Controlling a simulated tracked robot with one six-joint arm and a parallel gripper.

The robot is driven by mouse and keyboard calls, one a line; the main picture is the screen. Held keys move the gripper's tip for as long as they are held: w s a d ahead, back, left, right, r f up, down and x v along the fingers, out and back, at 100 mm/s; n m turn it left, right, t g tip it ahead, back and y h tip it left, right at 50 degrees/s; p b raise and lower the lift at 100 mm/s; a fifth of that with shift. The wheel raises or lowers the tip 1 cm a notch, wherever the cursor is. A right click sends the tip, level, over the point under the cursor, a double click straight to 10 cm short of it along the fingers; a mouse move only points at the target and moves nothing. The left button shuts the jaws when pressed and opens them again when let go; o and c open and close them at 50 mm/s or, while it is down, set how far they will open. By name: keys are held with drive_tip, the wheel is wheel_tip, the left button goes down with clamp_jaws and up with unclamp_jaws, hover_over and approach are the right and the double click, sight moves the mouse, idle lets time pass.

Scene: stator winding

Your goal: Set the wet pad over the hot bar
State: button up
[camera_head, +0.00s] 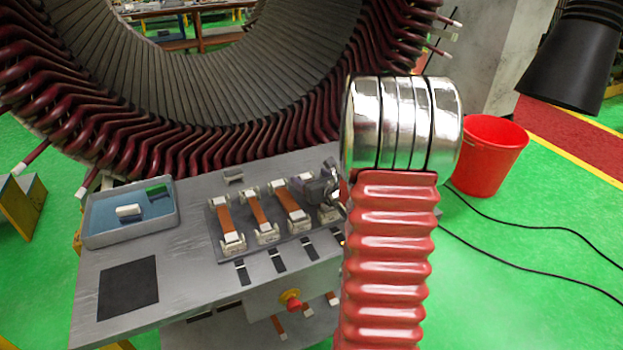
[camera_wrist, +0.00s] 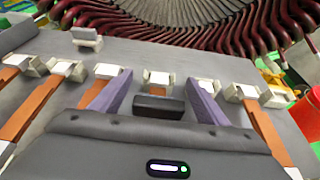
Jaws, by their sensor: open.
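My gripper (camera_head: 322,188) is low over the right end of the row of bars, partly hidden by my arm. In the wrist view its purple fingers (camera_wrist: 158,84) are open, one on each side of a dark block (camera_wrist: 158,106). I cannot tell whether this block is the wet pad or what it rests on. A white end clamp (camera_wrist: 157,80) shows just beyond it. Several copper bars (camera_head: 259,210) lie in white clamps on a grey plate; none looks visibly hotter. A blue-bottomed tray (camera_head: 88,220) at left holds a white block (camera_head: 129,211) and a green block (camera_head: 156,190).
The large stator (camera_head: 190,90) with dark red coils stands behind the bench (camera_head: 185,285). A black square (camera_head: 128,288) lies at the bench's front left. A red knob (camera_head: 291,300) is on the front. A red bucket (camera_head: 490,155) stands on the floor at right, near black cables.

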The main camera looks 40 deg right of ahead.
idle(0.3)
drive_tip(key=v, duration=1.3)
drive_tip(key=shift+s, duration=0.4)
drive_tip(key=shift+a, duration=0.1)
